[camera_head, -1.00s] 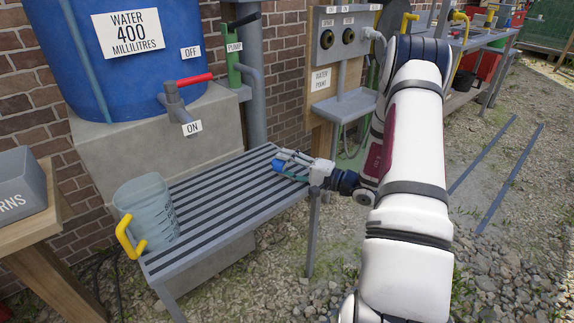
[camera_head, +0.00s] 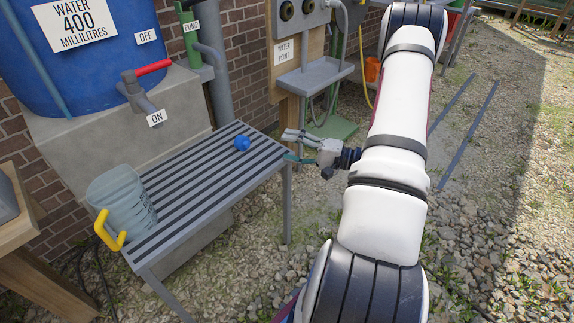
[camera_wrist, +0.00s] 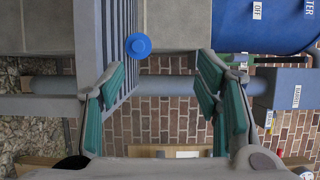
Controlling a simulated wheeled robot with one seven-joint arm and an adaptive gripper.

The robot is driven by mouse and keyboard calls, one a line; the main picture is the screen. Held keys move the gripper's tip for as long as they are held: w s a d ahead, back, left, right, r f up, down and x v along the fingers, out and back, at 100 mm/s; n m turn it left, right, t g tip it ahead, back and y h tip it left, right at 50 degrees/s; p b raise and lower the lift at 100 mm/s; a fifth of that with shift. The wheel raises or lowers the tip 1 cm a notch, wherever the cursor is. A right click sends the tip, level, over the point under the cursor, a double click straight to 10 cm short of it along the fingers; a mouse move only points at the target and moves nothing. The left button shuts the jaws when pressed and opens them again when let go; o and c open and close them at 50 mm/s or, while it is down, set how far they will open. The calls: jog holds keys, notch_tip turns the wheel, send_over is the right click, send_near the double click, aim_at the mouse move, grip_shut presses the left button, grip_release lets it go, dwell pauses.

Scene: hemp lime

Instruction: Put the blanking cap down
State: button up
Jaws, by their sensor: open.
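The blue blanking cap (camera_head: 241,143) rests on the slatted grey bench (camera_head: 190,182), near its far right end. It also shows in the wrist view (camera_wrist: 138,46), beyond the fingertips and a little left of centre. My gripper (camera_head: 292,147) is open and empty, just off the bench's right end, with a clear gap between it and the cap. In the wrist view its two teal-padded fingers (camera_wrist: 160,75) stand wide apart with nothing between them.
A clear jug (camera_head: 122,203) with a yellow handle stands on the bench's near left end. A blue water barrel (camera_head: 95,50) with a red-handled tap (camera_head: 140,90) stands behind. A wooden water point post with a grey shelf (camera_head: 315,75) is behind my gripper. The bench's middle is clear.

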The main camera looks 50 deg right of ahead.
jog(key=w+a+r+n+g+y, duration=0.1)
jog(key=a+r+n+g+y, duration=0.5)
jog(key=a+r, duration=0.7)
jog(key=s+a+r+n+g, duration=0.1)
jog(key=s+a+r+g, duration=0.15)
jog(key=a, duration=0.25)
jog(key=s+a+r+n+g+h, duration=0.1)
jog(key=s+a+g, duration=0.1)
jog(key=a+g, duration=0.15)
jog(key=s+a+r+n+g, duration=0.1)
jog(key=s+a+r+g, duration=0.15)
jog(key=a, duration=0.35)
jog(key=s+a+r+n+g+h, duration=0.3)
jog(key=s+a+g+h, duration=0.15)
jog(key=s, duration=0.65)
jog(key=s+d+t+h, duration=0.3)
jog(key=s+h, duration=0.5)
jog(key=s, duration=0.2)
jog(key=shift+s+f, duration=0.2)
jog(key=shift+f, duration=0.15)
